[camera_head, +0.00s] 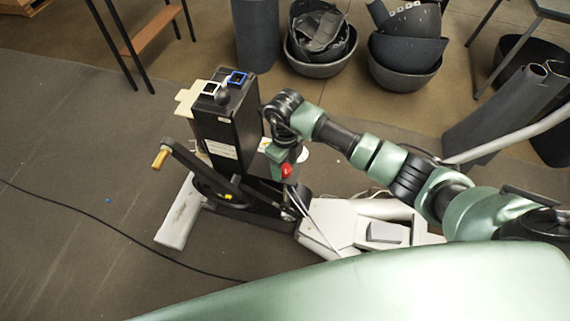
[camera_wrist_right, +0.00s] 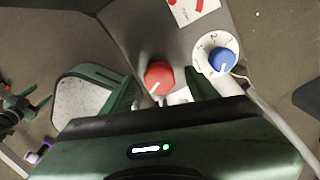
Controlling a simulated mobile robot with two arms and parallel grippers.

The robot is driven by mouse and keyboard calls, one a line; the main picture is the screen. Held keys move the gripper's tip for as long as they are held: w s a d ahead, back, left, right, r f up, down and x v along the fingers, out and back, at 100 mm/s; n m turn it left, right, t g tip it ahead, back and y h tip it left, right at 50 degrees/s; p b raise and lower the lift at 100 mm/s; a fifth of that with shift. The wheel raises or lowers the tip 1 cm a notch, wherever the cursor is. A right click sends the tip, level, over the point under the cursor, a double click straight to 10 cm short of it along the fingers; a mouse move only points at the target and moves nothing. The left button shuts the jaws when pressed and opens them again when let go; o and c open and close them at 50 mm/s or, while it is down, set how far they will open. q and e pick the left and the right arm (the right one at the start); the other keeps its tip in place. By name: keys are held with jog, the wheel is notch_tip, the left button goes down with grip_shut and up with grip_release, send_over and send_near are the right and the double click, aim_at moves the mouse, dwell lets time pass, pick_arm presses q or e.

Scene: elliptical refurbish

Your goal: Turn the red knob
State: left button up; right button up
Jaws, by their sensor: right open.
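The red knob (camera_head: 286,171) is on the black elliptical machine, low beside its upright box. My right gripper (camera_head: 283,160) reaches in from the right to the knob. In the right wrist view my right gripper (camera_wrist_right: 162,86) is open, with one green finger left and one right of the red knob. Whether either finger touches the knob I cannot tell. My left gripper is not in view.
A blue knob (camera_wrist_right: 222,60) on a white numbered dial sits right of the red knob. A machine arm with a yellow handle (camera_head: 159,159) sticks out left. Black tubs (camera_head: 319,65) stand behind. A dark cable lies across the floor at left.

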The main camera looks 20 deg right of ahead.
jog(key=shift+f, duration=0.1)
jog(key=shift+c, duration=0.3)
grip_shut()
jog(key=shift+m, duration=0.3)
jog(key=m, duration=0.4)
jog(key=shift+m+p, duration=0.3)
jog(key=shift+p, duration=0.05)
jog(key=m, duration=0.4)
jog(key=shift+m+p, duration=0.3)
jog(key=shift+p, duration=0.1)
jog(key=shift+o, duration=0.3)
grip_release()
